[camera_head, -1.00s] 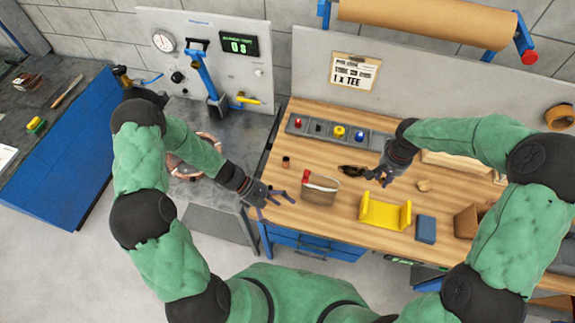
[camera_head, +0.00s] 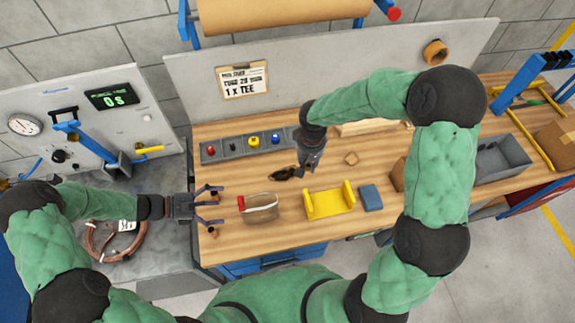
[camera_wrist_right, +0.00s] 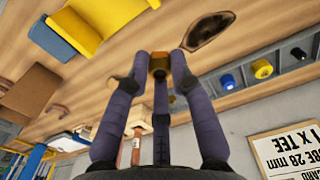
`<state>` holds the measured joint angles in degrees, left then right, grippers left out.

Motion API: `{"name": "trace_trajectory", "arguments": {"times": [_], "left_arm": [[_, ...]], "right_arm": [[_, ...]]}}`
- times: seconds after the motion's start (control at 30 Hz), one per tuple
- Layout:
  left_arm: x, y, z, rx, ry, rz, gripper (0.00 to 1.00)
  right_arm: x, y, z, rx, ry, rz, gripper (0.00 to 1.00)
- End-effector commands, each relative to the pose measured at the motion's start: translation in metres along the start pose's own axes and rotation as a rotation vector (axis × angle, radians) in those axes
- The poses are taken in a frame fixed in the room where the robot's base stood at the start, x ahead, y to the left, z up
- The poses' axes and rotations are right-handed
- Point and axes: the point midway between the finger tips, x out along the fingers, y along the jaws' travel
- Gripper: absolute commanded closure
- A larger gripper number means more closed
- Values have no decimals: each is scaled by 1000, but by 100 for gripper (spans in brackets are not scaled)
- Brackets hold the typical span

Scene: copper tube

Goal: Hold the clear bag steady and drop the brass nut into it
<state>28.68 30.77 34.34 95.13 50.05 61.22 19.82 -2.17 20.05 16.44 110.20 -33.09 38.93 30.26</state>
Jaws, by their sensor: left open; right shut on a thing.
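The clear bag (camera_head: 262,212) stands open on the wooden bench in the head view, with a pale rim and a red part at its upper left corner. My left gripper (camera_head: 218,208) is open just left of the bag, its fingers pointing toward it and apparently apart from it. My right gripper (camera_head: 307,168) is above the bench, up and to the right of the bag. In the right wrist view its fingers (camera_wrist_right: 158,70) are shut on the brass nut (camera_wrist_right: 158,61) at their tips. The nut is too small to make out in the head view.
A yellow cradle (camera_head: 329,203) and a blue block (camera_head: 370,197) lie right of the bag. A grey button strip (camera_head: 240,147) runs behind. A copper coil (camera_head: 105,243) lies on the left bench.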

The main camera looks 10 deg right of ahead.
Motion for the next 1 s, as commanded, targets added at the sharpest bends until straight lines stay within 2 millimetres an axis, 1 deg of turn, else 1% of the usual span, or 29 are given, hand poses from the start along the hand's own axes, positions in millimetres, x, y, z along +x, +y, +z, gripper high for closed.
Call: {"name": "trace_trajectory", "arguments": {"times": [0.17, 0.47, 0.6, 0.8, 0.9, 1.0], "left_arm": [[0, 0, 0, 1, 1, 0, 0], [0, 0, 0, 1, 1, 0, 0], [0, 0, 0, 1, 1, 0, 0], [0, 0, 0, 1, 1, 0, 0], [0, 0, 0, 1, 1, -1, 0], [0, 0, 0, 1, 1, -1, 0]], "right_arm": [[-14, -21, 0, 128, 6, 1, 100], [-53, -80, 10, 523, 10, 1, 100], [-71, -108, 20, 709, 9, -1, 100], [-94, -144, 37, 963, 7, -2, 100], [-103, -158, 46, 1069, 4, -2, 100], [-110, -168, 53, 1149, 3, -3, 100]]}}
